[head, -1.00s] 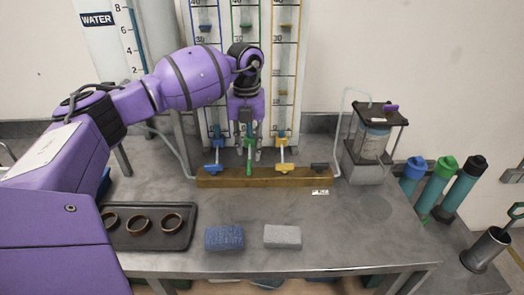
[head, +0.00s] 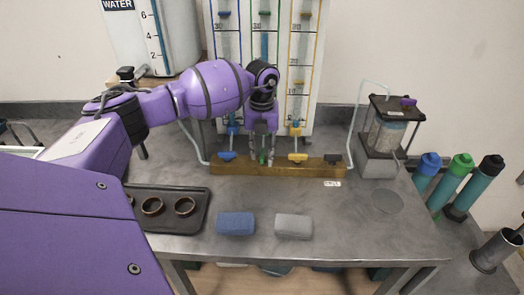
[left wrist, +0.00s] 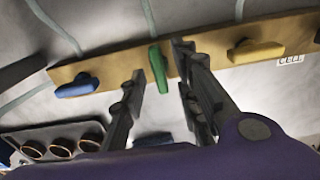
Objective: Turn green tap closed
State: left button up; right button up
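The green tap (head: 263,158) is on the wooden bar (head: 228,169), between the blue tap (head: 227,156) and the yellow tap (head: 298,157). In the left wrist view the green tap (left wrist: 157,68) points across the bar, while the blue tap (left wrist: 77,86) and yellow tap (left wrist: 256,51) lie roughly along it. My left gripper (head: 262,152) points down over the green tap. In the left wrist view the open fingers of my left gripper (left wrist: 160,85) stand on either side of the green handle, with gaps visible. My right gripper is not in view.
A black tap (head: 333,158) is at the bar's right end. A dark tray with rings (head: 167,226), a blue block (head: 236,223) and a grey block (head: 293,226) lie in front. A glass apparatus (head: 385,140) stands right. Measuring columns (head: 232,70) rise behind the bar.

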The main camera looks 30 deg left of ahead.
pick_arm(q)
grip_shut()
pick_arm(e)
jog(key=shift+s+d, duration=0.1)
pick_arm(q)
jog(key=shift+m, duration=0.3)
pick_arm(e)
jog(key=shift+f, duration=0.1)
pick_arm(q)
jog(key=m, duration=0.3)
jog(key=m+b, duration=0.1)
jog(key=m, duration=0.4)
jog(key=shift+a, duration=0.15)
jog(key=m+b, duration=0.1)
jog(key=m, duration=0.3)
jog(key=shift+a, duration=0.1)
jog(key=m+b, duration=0.1)
jog(key=m, duration=0.2)
jog(key=shift+m, duration=0.3)
jog(key=shift+w+m, duration=0.1)
jog(key=shift+m, duration=0.8)
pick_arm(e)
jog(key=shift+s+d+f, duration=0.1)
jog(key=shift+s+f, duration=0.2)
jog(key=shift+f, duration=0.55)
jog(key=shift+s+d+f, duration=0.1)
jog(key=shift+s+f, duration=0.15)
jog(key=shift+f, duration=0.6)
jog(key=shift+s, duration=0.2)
